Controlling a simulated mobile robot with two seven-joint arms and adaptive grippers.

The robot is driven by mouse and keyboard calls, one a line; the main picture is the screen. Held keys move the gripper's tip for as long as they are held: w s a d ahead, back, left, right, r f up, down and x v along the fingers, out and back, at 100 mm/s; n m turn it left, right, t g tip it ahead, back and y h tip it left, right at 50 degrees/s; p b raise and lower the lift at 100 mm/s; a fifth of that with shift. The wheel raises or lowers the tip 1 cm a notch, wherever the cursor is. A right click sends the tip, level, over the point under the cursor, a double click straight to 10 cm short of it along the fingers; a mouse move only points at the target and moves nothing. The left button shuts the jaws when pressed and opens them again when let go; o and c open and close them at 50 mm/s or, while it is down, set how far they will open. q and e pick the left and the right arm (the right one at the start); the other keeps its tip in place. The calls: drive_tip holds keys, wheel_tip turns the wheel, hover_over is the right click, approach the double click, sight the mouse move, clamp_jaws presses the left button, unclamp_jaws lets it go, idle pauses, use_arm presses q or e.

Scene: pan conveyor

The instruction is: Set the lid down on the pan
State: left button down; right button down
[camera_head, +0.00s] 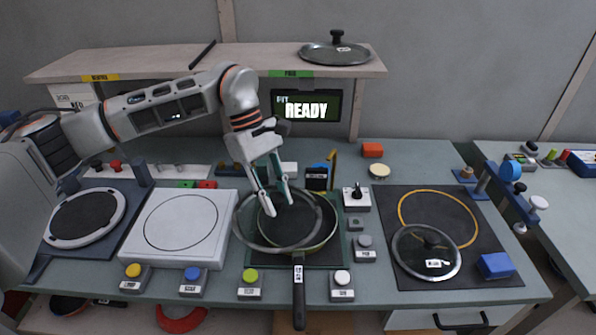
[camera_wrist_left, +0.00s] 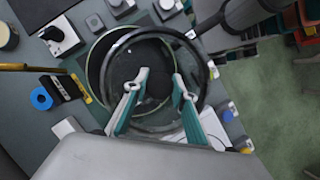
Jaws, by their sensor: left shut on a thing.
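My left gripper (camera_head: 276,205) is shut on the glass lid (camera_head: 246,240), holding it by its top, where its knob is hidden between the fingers. The dark-rimmed lid is above the pan (camera_head: 331,234), offset to the left in the head view, so the pan's right edge shows beyond it. I cannot tell whether the rims touch. The pan's handle (camera_head: 299,295) points toward the front edge. In the left wrist view, the gripper (camera_wrist_left: 156,90) is over the lid (camera_wrist_left: 207,72), and the pan (camera_wrist_left: 98,65) shows past its left side. My right gripper is out of view.
A second glass lid (camera_head: 426,277) lies on the dark mat (camera_head: 480,275) at right, beside a blue block (camera_head: 495,265). Another lid (camera_head: 335,53) is on the shelf (camera_head: 240,58). A white plate unit (camera_head: 135,235) stands left of the pan; button boxes line the front.

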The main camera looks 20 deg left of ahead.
sight(298, 200)
use_arm(q)
drive_tip(key=w+d+r+n+t, duration=0.1)
drive_tip(key=n, duration=0.2)
drive_tip(key=w+d+r+n+t, duration=0.1)
drive_tip(key=n, duration=0.2)
drive_tip(key=w+d+r+n+t, duration=0.1)
drive_tip(key=w+r+n, duration=0.1)
drive_tip(key=n, duration=0.1)
drive_tip(key=shift+t, duration=0.4)
drive_tip(key=shift+w+d+r+n+t, duration=0.3)
drive_tip(key=shift+n, duration=0.5)
drive_tip(key=shift+f+b, duration=1.7)
drive_tip(key=shift+f, duration=0.9)
drive_tip(key=shift+f+b, duration=0.5)
drive_tip(key=shift+f, duration=0.8)
drive_tip(key=shift+f, duration=0.45)
